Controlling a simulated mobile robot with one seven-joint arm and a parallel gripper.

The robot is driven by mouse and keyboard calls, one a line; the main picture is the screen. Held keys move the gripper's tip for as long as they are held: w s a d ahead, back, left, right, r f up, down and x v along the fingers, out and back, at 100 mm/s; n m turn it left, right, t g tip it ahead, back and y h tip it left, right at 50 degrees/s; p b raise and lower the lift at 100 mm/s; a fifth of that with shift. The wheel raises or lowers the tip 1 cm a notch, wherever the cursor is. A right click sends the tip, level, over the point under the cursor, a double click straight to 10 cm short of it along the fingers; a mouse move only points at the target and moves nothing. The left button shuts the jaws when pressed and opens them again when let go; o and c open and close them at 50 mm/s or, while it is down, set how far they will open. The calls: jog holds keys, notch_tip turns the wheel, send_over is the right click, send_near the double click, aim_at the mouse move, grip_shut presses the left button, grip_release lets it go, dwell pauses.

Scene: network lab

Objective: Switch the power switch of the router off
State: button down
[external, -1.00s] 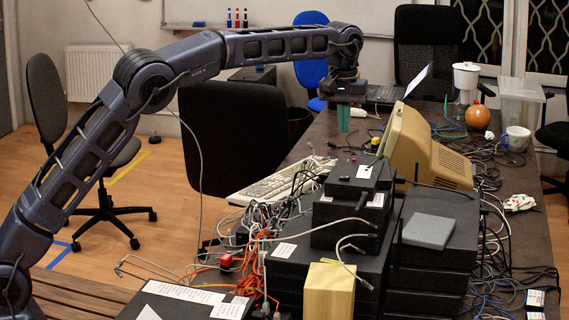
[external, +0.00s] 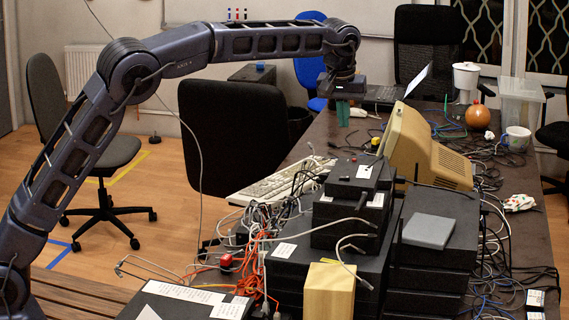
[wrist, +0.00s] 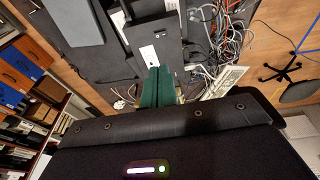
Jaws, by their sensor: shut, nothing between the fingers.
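Black boxes are stacked on the desk in the external view. The small top box (external: 357,182) with a white label may be the router, but I cannot tell for sure. No power switch can be made out. My gripper (external: 343,117) has green fingers pointing down, above the desk behind the stack, apart from it. In the wrist view the green fingers (wrist: 158,88) are together and empty. A dark box with a white label (wrist: 149,53) shows beyond their tips.
Tangled cables (external: 225,258) surround the boxes. A wooden block (external: 328,292) stands in front. A laptop (external: 400,88), white cup (external: 517,138) and clear bin (external: 520,105) are farther back.

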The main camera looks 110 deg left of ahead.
jog(key=shift+s+d+y, duration=0.15)
jog(key=shift+d+y, duration=0.35)
send_near(347, 177)
jog(key=x, duration=0.5)
jog(key=shift+a+f, duration=0.15)
jog(key=shift+a, duration=0.25)
jog(key=shift+f, duration=0.6)
